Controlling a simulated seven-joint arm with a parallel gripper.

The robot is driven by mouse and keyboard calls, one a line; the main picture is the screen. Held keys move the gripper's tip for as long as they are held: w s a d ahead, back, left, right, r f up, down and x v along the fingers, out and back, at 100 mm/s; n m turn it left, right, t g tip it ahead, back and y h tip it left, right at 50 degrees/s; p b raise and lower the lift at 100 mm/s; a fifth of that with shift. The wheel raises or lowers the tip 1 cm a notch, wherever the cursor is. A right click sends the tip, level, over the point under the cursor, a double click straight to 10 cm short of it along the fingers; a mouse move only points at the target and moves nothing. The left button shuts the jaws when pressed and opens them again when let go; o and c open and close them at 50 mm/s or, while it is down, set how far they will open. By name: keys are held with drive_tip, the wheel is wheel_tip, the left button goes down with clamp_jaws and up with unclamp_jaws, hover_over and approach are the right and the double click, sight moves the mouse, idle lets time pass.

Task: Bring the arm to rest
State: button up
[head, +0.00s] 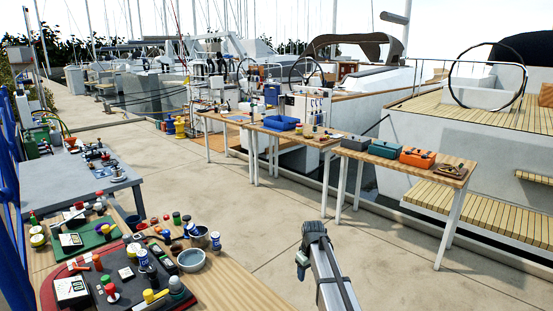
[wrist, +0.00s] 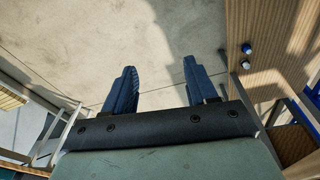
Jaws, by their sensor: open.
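My arm rises from the bottom of the head view, and a grey link (head: 330,272) of it stands over the paved floor between the tables. The gripper's fingers cannot be made out in the head view. In the wrist view my gripper (wrist: 160,88) is open, its two blue fingers wide apart. Nothing is between them; only bare pavement shows beyond. It touches nothing that I can see.
A cluttered wooden table (head: 240,291) with a grey bowl (head: 191,260) is at the lower left. Wooden tables with an orange box (head: 417,158) and a blue bin (head: 281,123) stand along the dock. The pavement (head: 240,215) between is clear.

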drive_tip(key=s+d+f+m, duration=0.1)
drive_tip(key=s+d+f, duration=0.1)
drive_tip(key=d+f, duration=0.3)
drive_tip(key=s+d+f+m, duration=0.1)
drive_tip(key=s+d+f, duration=0.15)
drive_tip(key=d, duration=0.55)
drive_tip(key=s+d+f+m, duration=0.1)
drive_tip(key=s+d+f, duration=0.2)
drive_tip(key=s+f, duration=0.45)
drive_tip(key=s+a+f+m+g, duration=0.15)
drive_tip(key=s+a+f, duration=0.25)
drive_tip(key=s+f, duration=0.6)
drive_tip(key=s+a+f+g, duration=0.2)
drive_tip(key=s+f, duration=0.1)
drive_tip(key=s, duration=0.9)
drive_tip(key=s+a+f+m+g, duration=0.1)
drive_tip(key=s+f, duration=0.3)
drive_tip(key=s, duration=0.7)
drive_tip(key=s+a+f+m+g, duration=0.1)
drive_tip(key=s+a+f+g, duration=0.2)
drive_tip(key=s, duration=0.9)
drive_tip(key=shift+s+a+f+g, duration=0.15)
drive_tip(key=shift+s+a+g, duration=0.15)
drive_tip(key=shift+g, duration=0.15)
